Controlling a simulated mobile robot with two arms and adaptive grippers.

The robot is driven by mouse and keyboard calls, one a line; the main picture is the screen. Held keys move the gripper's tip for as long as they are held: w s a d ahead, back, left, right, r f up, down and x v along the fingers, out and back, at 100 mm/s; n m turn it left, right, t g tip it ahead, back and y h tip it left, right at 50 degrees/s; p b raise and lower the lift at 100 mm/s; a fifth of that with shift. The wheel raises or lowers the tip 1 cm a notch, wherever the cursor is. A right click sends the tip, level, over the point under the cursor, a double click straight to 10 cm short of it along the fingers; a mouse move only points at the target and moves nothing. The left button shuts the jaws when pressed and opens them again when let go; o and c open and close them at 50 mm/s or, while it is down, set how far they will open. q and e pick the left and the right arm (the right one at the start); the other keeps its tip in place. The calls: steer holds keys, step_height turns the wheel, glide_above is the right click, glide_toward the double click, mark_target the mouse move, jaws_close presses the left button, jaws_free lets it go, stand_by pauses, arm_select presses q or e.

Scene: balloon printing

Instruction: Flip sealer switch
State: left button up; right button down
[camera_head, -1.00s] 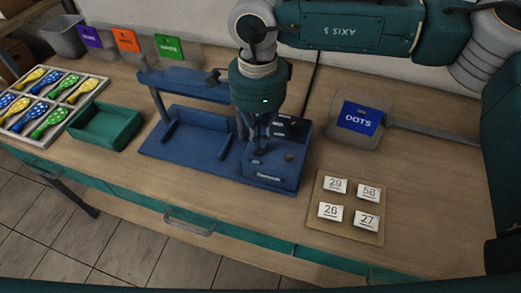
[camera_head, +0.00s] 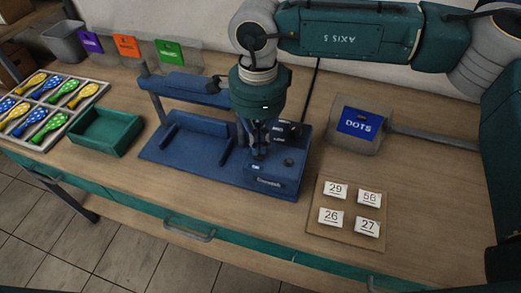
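The blue sealer (camera_head: 185,148) stands on the wooden workbench, with its raised bar at the back and its control box (camera_head: 280,178) at the right. A small dark round knob (camera_head: 289,162) shows on the box's top. My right gripper (camera_head: 259,154) points down over the left part of that box, with its fingertips at or just above the top surface. I cannot tell whether they touch it. The dark fingers blend into the box, so their opening is unclear. The gripper and wrist hide part of the controls, and I cannot make out the switch. My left gripper is not in view.
A green tray (camera_head: 130,150) and a rack of patterned balloons (camera_head: 101,87) are at left. A grey DOTS block (camera_head: 338,140) and a board (camera_head: 349,237) with several numbered tags are at right. Coloured cards (camera_head: 127,46) stand behind. Clear bench lies in front of the sealer.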

mark_target(259, 156)
steer(key=shift+f+b, duration=1.15)
steer(key=shift+f, duration=0.05)
stand_by(0.8)
steer(key=shift+r, duration=0.1)
steer(key=shift+r+p, duration=0.45)
steer(key=shift+r, duration=0.35)
steer(key=shift+r+p, duration=1.1)
steer(key=shift+r, duration=1.55)
